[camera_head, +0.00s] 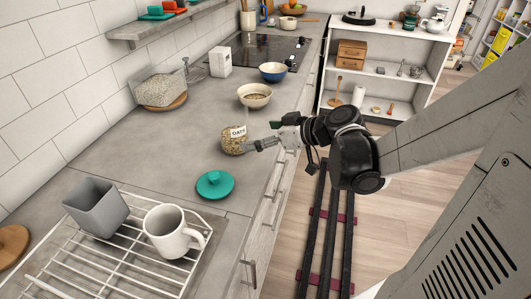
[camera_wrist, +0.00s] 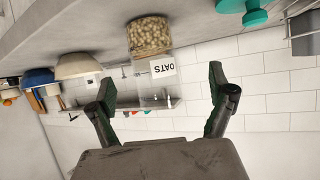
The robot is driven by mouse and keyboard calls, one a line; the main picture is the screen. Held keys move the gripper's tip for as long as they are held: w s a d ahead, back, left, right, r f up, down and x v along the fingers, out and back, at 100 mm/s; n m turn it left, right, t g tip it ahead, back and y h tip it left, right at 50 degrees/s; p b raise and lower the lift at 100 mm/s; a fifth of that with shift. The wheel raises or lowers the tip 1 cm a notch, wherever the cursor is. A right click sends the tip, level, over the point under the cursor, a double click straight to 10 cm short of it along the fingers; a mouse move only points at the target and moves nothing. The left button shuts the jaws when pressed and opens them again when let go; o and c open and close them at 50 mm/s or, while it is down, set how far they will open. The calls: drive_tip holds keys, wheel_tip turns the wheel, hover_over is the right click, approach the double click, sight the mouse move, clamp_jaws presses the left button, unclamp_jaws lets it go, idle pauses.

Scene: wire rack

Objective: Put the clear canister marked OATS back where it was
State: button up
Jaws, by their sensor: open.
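The clear canister marked OATS (camera_head: 234,141) stands upright on the grey counter, with pale oats inside and a white label. In the upside-down wrist view the canister (camera_wrist: 150,38) shows between the two fingers in the picture, its label to the right. My gripper (camera_head: 255,146) is at the canister's right side, low over the counter. In the wrist view my gripper (camera_wrist: 161,82) has its fingers spread wide with nothing held. I cannot tell whether the fingertips reach around the canister. A teal lid with a knob (camera_head: 215,184) lies on the counter in front of it.
A wire rack (camera_head: 105,255) holds a grey pot (camera_head: 97,207) and white mug (camera_head: 172,232). Counter left of the canister is clear.

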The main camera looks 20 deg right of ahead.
drive_tip(key=s+a+r+m+g+h, duration=0.1)
drive_tip(key=s+a+m+h, duration=0.1)
drive_tip(key=s, duration=0.6)
drive_tip(key=s+a+r+m+g+h, duration=0.1)
drive_tip(key=s+a+m+g+h, duration=0.1)
drive_tip(key=s, duration=0.7)
drive_tip(key=m+h, duration=0.1)
drive_tip(key=h, duration=0.1)
drive_tip(key=shift+s+a+r+m+h, duration=0.2)
drive_tip(key=shift+s+r+m+h, duration=0.1)
drive_tip(key=shift+m, duration=0.1)
